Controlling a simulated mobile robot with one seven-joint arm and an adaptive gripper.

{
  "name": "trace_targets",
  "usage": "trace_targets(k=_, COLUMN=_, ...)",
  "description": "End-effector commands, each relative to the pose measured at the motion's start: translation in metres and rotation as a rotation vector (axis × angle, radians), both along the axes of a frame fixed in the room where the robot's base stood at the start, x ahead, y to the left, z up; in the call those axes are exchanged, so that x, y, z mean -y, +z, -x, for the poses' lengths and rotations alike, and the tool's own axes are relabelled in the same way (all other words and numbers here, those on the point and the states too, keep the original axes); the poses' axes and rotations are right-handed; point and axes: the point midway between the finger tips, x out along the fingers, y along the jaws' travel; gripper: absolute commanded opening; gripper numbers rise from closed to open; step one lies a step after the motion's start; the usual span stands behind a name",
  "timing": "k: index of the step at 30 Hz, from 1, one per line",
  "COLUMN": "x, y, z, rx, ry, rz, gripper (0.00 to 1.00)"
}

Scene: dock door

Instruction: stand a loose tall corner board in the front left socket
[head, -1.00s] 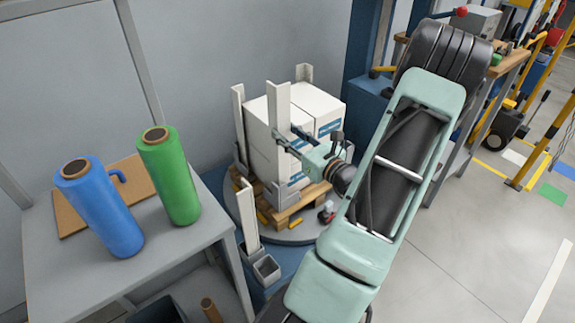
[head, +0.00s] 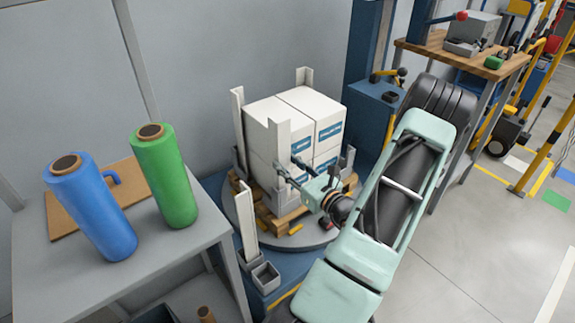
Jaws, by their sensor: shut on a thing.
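A tall white corner board (head: 279,143) stands upright against the near corner of the white carton stack (head: 312,112). My gripper (head: 288,171) reaches in from the right and is shut on this board. The board's lower end is near a grey socket (head: 272,199) at the pallet's near corner; I cannot tell whether it is seated. Other corner boards stand at the stack's left corner (head: 238,118) and back corner (head: 304,77). Another white board (head: 247,222) stands in a grey holder (head: 265,277) in front of the turntable.
The cartons sit on a wooden pallet (head: 282,214) on a round turntable (head: 300,240). A grey table (head: 100,285) at left carries a blue roll (head: 95,210) and a green roll (head: 165,178). A blue column (head: 365,50) stands behind at right. Open floor lies right.

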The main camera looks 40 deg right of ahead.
Motion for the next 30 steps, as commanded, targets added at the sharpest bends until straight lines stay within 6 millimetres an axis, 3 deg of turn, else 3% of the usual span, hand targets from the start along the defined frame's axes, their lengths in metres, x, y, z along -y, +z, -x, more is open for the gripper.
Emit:
trace_targets(k=3, x=0.0, y=-0.005, z=0.0, rx=0.0, ry=0.0, rz=-0.001, gripper=0.07)
trace_targets(k=4, x=0.0, y=-0.004, z=0.0, rx=0.0, ry=0.0, rz=-0.001, gripper=0.36)
trace_targets(k=8, x=0.0, y=-0.003, z=0.0, rx=0.0, ry=0.0, rz=-0.001, gripper=0.5)
trace_targets(k=19, x=0.0, y=0.003, z=0.0, rx=0.0, ry=0.0, rz=0.0, gripper=0.5)
trace_targets(k=23, x=-0.001, y=0.001, z=0.021, rx=-0.003, ry=-0.004, rz=-0.002, gripper=0.5)
trace_targets(k=30, x=-0.007, y=0.001, z=0.074, rx=-0.003, ry=-0.005, rz=-0.002, gripper=0.5)
